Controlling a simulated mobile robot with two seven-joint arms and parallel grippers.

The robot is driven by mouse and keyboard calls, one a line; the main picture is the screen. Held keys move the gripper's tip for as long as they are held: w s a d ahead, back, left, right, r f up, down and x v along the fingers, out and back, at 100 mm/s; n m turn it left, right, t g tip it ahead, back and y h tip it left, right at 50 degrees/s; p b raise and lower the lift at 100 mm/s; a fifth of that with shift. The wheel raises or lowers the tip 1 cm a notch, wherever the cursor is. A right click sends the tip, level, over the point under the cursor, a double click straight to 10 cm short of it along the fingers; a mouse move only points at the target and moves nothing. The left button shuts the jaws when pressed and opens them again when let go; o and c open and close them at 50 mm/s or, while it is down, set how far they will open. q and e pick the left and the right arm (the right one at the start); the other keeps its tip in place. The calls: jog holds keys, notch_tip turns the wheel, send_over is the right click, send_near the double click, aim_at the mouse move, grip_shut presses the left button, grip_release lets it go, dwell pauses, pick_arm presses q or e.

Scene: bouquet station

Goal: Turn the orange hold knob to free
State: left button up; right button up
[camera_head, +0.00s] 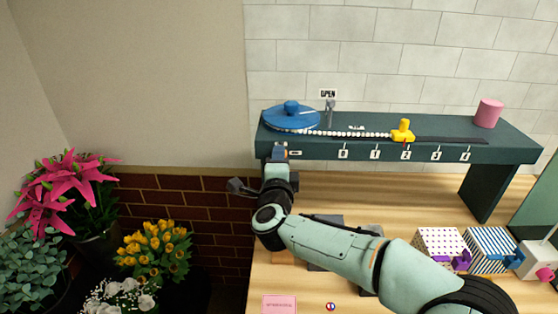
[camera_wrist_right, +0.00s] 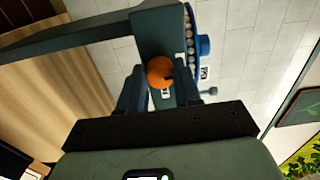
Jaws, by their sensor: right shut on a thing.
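The orange hold knob (camera_wrist_right: 160,71) sits on the edge of the dark shelf, between the fingers of my right gripper (camera_wrist_right: 162,88) in the right wrist view. The fingers are shut on it. In the head view my right gripper (camera_head: 280,153) is at the left front end of the shelf (camera_head: 440,151), and the knob is hidden there. A small dark mark shows on the knob. Which setting it points to cannot be told. My left gripper is not in view.
On the shelf are a blue disc (camera_head: 291,119), a white bead chain, a yellow slider (camera_head: 402,131) by numbered marks, and a pink cylinder (camera_head: 488,113). Patterned boxes (camera_head: 490,250) stand at right on the wooden table. Flowers (camera_head: 155,250) fill the lower left.

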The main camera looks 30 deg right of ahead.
jog(key=o, duration=1)
jog(key=shift+o, duration=0.2)
jog(key=b+v, duration=0.2)
jog(key=v, duration=1.1)
jog(key=shift+s, duration=0.25)
jog(key=shift+a, duration=0.1)
